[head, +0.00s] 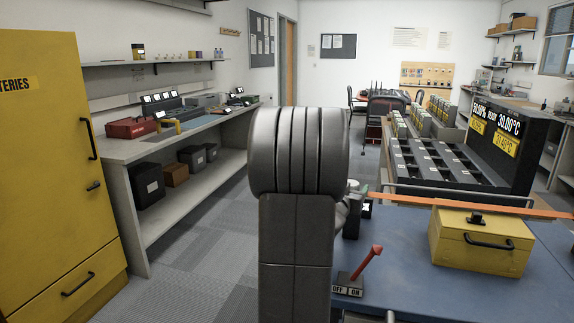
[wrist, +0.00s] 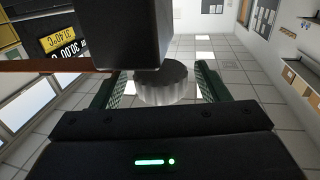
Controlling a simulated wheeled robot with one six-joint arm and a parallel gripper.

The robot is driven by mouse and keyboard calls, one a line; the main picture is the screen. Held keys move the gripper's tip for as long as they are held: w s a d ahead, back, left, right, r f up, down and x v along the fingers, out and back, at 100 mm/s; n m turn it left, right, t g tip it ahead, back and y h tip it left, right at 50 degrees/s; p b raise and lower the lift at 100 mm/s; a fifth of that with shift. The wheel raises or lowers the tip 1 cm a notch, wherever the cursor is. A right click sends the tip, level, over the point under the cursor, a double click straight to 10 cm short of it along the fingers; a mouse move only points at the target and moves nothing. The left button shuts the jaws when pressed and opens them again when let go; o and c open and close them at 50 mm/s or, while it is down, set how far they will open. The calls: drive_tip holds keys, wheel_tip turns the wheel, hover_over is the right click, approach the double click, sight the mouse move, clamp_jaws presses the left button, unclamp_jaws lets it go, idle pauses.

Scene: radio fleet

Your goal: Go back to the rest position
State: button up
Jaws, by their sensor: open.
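My arm stands dark and upright in the middle of the head view and hides much of what is behind it. In the wrist view my gripper (wrist: 158,80) is open, with one green finger on each side of a ribbed grey knob (wrist: 162,88). A gap shows between the knob and the fingers. The knob adjoins a dark block (wrist: 120,32). In the head view only a bit of green beside my arm may be a finger; the rest of the gripper is hidden.
The blue bench (head: 405,290) at right holds a red lever switch (head: 368,264), a yellow case (head: 482,246), an orange strip (head: 450,205), and a black charger rack (head: 430,168) with displays (head: 495,128). A yellow cabinet (head: 45,170) and a shelved counter (head: 125,150) stand left. Grey floor is open between.

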drive_tip(key=v, duration=1)
drive_tip(key=shift+s+a+r+p, duration=0.1)
drive_tip(key=shift+r+p, duration=0.1)
drive_tip(key=shift+p, duration=0.1)
